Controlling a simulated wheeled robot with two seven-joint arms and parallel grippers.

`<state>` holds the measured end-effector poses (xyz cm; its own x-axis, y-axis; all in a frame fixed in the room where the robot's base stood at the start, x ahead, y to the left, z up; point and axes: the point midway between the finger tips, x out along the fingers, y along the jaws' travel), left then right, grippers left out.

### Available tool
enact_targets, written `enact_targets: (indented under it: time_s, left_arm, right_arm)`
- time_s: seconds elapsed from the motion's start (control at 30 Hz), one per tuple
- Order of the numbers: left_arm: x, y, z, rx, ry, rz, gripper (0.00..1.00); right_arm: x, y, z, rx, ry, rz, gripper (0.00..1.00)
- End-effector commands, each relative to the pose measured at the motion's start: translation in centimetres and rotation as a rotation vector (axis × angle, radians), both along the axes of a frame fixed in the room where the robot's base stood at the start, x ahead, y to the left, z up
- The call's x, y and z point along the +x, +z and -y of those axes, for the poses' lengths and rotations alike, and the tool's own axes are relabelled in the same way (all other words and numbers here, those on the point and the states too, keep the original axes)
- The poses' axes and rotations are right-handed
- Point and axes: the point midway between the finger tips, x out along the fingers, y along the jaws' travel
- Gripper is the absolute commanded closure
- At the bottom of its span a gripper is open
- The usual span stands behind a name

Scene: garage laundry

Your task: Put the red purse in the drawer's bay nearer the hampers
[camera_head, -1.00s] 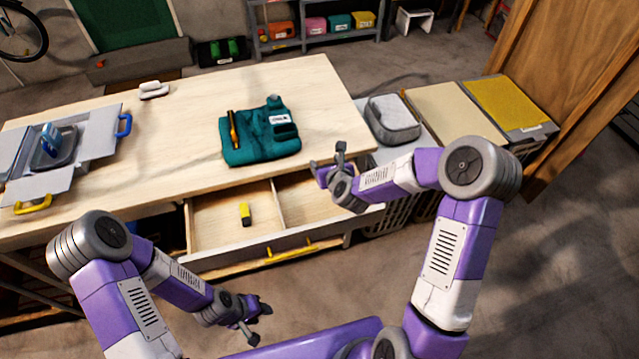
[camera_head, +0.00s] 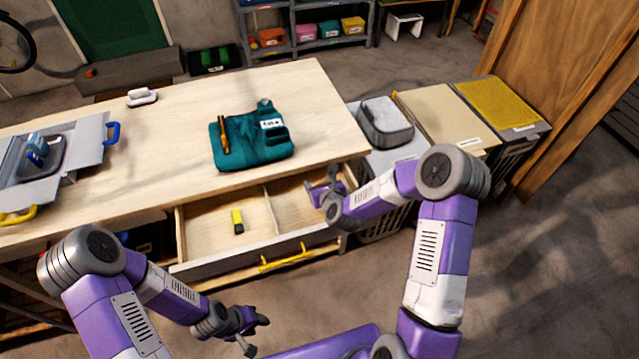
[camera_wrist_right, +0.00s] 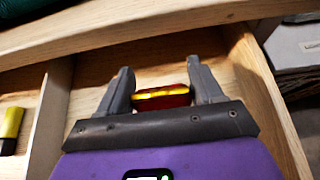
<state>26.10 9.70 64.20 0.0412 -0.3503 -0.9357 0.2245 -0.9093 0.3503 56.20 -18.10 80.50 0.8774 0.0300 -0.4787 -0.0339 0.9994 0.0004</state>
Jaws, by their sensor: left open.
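The drawer (camera_head: 225,263) under the workbench is pulled open, with a divider (camera_head: 271,212) making a left and a right bay. The right bay (camera_head: 290,207) is nearer the hampers. My right gripper (camera_head: 322,186) is over that bay. In the right wrist view, a small red purse with a yellow top strip (camera_wrist_right: 162,97) sits between its fingers (camera_wrist_right: 160,90), spanning the gap; the bay's wooden walls surround them. The purse is not discernible in the head view. My left gripper (camera_head: 252,330) is open and empty, low in front of the drawer.
A yellow-and-black item (camera_head: 238,221) lies in the left bay. On the benchtop (camera_head: 310,105) are a teal tool pouch (camera_head: 245,143) and an open grey case (camera_head: 75,160). The yellow drawer handle (camera_head: 285,259) projects forward.

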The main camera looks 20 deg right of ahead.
Motion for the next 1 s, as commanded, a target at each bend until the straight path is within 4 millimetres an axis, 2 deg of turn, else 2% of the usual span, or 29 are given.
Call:
enact_targets:
  time_s: [0.03, 0.17, 0.57, 0.67, 1.0]
  left_arm:
    - [0.0, -0.1, 0.0, 0.0, 0.0, 0.0, 0.57]
    - [0.0, 0.0, 0.0, 0.0, 0.0, 0.0, 0.57]
    - [0.0, 0.6, 0.0, 0.0, 0.0, 0.0, 0.57]
    - [0.0, 0.7, 0.0, 0.0, 0.0, 0.0, 0.57]
    - [0.0, 1.8, 0.0, 0.0, 0.0, 0.0, 0.57]
  right_arm:
    - [0.0, -0.1, 0.0, 0.0, 0.0, 0.0, 0.28]
    - [0.0, 0.0, 0.0, 0.0, 0.0, 0.0, 0.09]
    - [0.0, 0.5, 0.0, 0.0, 0.001, 0.0, 0.09]
    - [-1.3, 1.2, 0.1, 0.0, 0.0, -0.001, 0.09]
    - [-7.5, 4.6, 0.3, 0.0, 0.0, -0.001, 0.09]
